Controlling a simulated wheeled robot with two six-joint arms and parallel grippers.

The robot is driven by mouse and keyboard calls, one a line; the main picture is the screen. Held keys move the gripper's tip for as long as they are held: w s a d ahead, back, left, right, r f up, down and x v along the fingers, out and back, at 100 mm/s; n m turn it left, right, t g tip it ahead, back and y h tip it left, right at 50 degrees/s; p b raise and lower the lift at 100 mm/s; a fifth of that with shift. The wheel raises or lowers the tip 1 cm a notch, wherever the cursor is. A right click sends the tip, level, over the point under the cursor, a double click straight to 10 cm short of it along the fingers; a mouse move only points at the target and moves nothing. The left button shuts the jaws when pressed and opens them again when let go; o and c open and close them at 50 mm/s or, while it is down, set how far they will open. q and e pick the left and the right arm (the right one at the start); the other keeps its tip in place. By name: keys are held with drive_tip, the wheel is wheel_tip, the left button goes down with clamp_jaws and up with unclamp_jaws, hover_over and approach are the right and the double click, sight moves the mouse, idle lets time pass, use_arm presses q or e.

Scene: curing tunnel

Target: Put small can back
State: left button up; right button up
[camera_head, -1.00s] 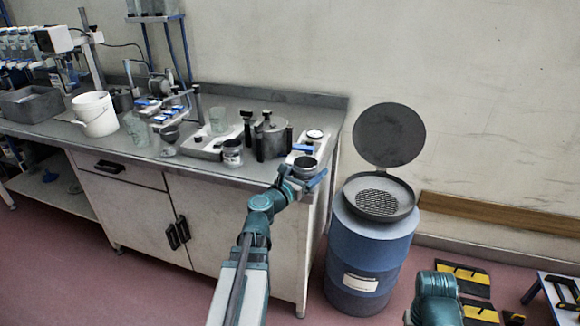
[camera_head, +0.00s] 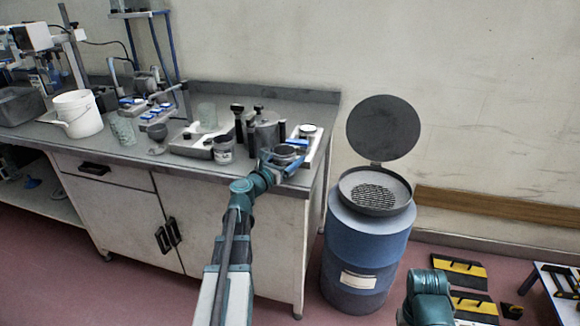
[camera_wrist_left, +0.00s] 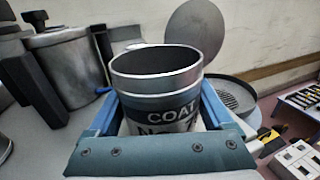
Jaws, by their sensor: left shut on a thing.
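A small grey metal can with an open top and a dark band lettered "COAT" (camera_wrist_left: 160,95) is upright between the blue fingers of my left gripper (camera_wrist_left: 163,112). In the head view my left gripper (camera_head: 284,162) is shut on this can (camera_head: 286,151) near the bench's right front corner. The can's lower part is hidden by the gripper in the wrist view, so I cannot tell whether it touches anything below. My right arm shows at the lower right of the head view, but its gripper is out of view.
On the grey bench (camera_head: 120,152), a lidded pot (camera_head: 265,137), another small can (camera_head: 222,150) and a white-based device (camera_head: 308,132) stand close by. A blue drum (camera_head: 365,245) with its round lid raised (camera_head: 383,127) stands right of the bench.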

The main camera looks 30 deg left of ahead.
use_arm(q)
drive_tip(key=shift+a+f, duration=0.1)
drive_tip(key=shift+f, duration=0.2)
use_arm(e)
drive_tip(key=shift+f, duration=0.25)
use_arm(q)
drive_tip(key=shift+f, duration=0.2)
drive_tip(key=o, duration=1.3)
drive_tip(key=shift+r, duration=0.2)
drive_tip(key=s, duration=1.2)
drive_tip(key=shift+a, duration=0.45)
